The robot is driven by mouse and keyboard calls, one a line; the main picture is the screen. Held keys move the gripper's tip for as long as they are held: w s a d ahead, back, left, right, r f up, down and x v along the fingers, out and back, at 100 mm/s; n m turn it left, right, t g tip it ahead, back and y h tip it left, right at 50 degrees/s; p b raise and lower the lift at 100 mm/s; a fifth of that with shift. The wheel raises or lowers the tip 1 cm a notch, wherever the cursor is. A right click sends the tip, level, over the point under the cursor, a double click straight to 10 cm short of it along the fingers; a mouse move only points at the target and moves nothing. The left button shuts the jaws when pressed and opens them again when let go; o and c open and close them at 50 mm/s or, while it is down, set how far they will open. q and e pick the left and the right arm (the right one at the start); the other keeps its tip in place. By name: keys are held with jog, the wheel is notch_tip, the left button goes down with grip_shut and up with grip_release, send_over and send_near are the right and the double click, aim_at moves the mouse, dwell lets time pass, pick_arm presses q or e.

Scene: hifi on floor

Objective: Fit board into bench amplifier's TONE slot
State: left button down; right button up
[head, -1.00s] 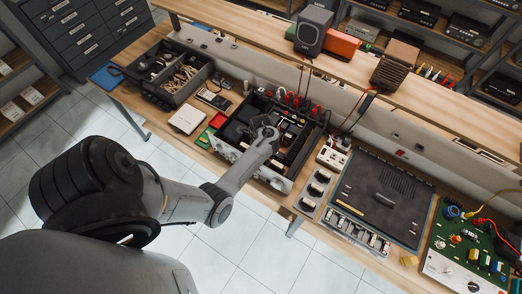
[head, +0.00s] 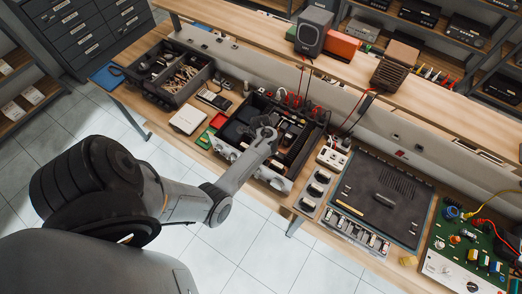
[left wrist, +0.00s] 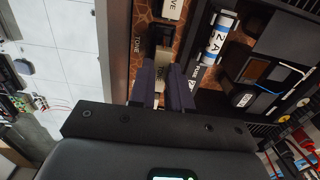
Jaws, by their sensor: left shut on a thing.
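The bench amplifier (head: 292,165) is an open dark chassis with a knobbed front panel, standing on the bench. My left gripper (head: 266,132) reaches into it from the front. In the left wrist view, my left gripper (left wrist: 164,88) is shut on a small pale board (left wrist: 163,66), seen nearly edge-on between the dark fingers. The board is beside the printed TONE label (left wrist: 137,45), over the brown circuit base. The slot is hidden under the board and fingers, so I cannot tell how deep the board sits. My right gripper is not in view.
A white-labelled module (left wrist: 172,8) stands just beyond the board. A blue-and-white cylinder (left wrist: 221,36) and dark blocks stand to the right inside the chassis.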

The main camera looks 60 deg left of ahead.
pick_arm(q)
jog(key=shift+p, duration=0.3)
dwell(0.5)
jog(key=shift+f+b, duration=0.55)
jog(key=shift+f, duration=0.25)
dwell(1.0)
jog(key=c, duration=1)
grip_release()
jog(key=shift+r, duration=0.1)
jog(key=shift+r, duration=0.25)
notch_tip(320, 180, up, 10)
jog(key=shift+r+p, duration=0.1)
jog(key=shift+p, duration=0.55)
